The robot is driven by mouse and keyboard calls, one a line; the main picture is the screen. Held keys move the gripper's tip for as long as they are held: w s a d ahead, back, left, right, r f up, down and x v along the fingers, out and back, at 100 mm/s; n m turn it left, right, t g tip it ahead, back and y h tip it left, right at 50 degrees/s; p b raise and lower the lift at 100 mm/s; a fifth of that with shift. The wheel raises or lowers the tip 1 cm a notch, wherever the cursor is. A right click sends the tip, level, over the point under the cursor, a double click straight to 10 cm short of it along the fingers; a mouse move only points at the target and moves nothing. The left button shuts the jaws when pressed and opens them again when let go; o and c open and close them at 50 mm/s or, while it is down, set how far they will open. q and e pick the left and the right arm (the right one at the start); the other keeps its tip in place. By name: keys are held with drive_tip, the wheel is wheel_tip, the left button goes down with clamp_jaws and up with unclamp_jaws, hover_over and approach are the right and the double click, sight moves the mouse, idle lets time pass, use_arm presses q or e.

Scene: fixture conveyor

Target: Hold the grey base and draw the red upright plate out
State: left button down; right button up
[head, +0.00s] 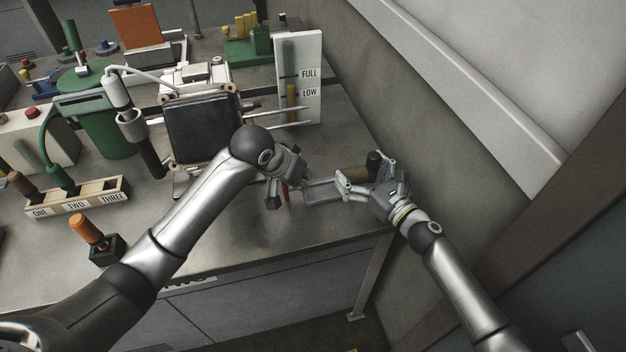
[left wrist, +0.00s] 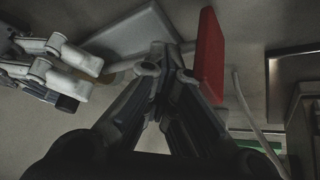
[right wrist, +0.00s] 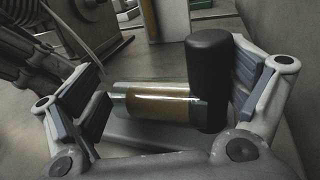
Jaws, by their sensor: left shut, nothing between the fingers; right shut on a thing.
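The grey base (head: 322,192) lies near the bench's right end; it also shows in the left wrist view (left wrist: 135,38). My right gripper (head: 358,180) is at its right end, shut on it. In the right wrist view its fingers are wide apart on both sides of the base (right wrist: 150,132). The red plate (head: 285,192) is mostly hidden by my left gripper (head: 277,196) in the head view. In the left wrist view the red plate (left wrist: 210,55) is beside the shut, empty fingertips (left wrist: 166,68). I cannot tell whether the plate touches the base.
A black-capped cylinder (right wrist: 208,80) and a clear amber cylinder (right wrist: 155,100) are between the right fingers. A white FULL/LOW gauge board (head: 300,60) and a dark panel (head: 203,128) stand behind. A labelled wooden rack (head: 80,197) is at left. The wall is close at right.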

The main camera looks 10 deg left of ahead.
use_arm(q)
drive_tip(key=shift+s+a, duration=0.15)
drive_tip(key=shift+a, duration=0.2)
use_arm(e)
drive_tip(key=shift+d+f, duration=0.1)
drive_tip(key=shift+f, duration=0.15)
use_arm(q)
drive_tip(key=shift+d, duration=0.1)
drive_tip(key=shift+w+d, duration=0.2)
drive_tip(key=shift+d, duration=0.3)
drive_tip(key=shift+r, duration=0.1)
wheel_tip(320, 180, up, 7)
